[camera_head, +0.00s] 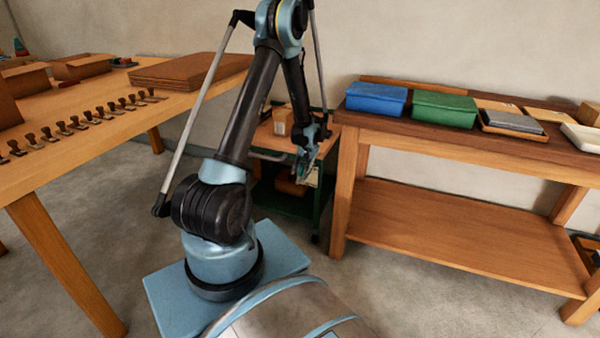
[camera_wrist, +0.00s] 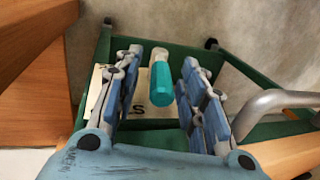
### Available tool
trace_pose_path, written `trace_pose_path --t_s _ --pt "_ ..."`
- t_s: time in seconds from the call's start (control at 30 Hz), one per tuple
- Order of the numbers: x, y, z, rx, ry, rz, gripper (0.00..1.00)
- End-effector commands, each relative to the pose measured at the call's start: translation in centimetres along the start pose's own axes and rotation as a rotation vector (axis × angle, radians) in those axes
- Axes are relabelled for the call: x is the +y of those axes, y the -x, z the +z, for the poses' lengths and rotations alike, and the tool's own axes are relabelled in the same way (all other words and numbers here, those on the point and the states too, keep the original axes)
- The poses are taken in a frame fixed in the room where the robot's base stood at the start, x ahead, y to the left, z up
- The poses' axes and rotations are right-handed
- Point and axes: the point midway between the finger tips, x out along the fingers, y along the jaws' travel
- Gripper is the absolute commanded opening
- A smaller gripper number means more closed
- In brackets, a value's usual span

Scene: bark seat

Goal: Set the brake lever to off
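The brake lever (camera_wrist: 161,82) has a teal grip and shows in the wrist view, in front of a pale plate (camera_wrist: 153,110) with dark lettering on the green cart (camera_wrist: 103,50). Only part of the lettering can be read. My gripper (camera_wrist: 161,62) is open, one finger on each side of the lever grip, with visible gaps on both sides. In the head view my gripper (camera_head: 307,165) is small, at the near side of the cart (camera_head: 322,200). The lever cannot be made out clearly there.
A workbench (camera_head: 440,145) with blue and green boxes stands close to the right of the cart. A table (camera_head: 95,135) with several stamp-like tools is at the left. A grey metal rail (camera_wrist: 270,102) curves to the right of my gripper. A carton (camera_head: 283,120) sits on the cart.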

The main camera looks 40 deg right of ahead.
Motion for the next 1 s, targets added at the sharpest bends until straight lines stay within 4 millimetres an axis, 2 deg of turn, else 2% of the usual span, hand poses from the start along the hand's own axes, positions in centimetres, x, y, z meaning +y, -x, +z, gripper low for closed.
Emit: trace_pose_path --t_s 0.2,0.37,0.8,1.0 --pt "0.0 0.2 0.0 0.0 0.0 0.001 0.38" --pt "0.0 1.4 0.0 -0.001 0.0 0.001 0.38" --pt "0.0 8.3 0.0 -0.001 -0.001 0.001 0.38" --pt "-0.1 10.8 0.0 -0.001 0.0 0.001 0.38"
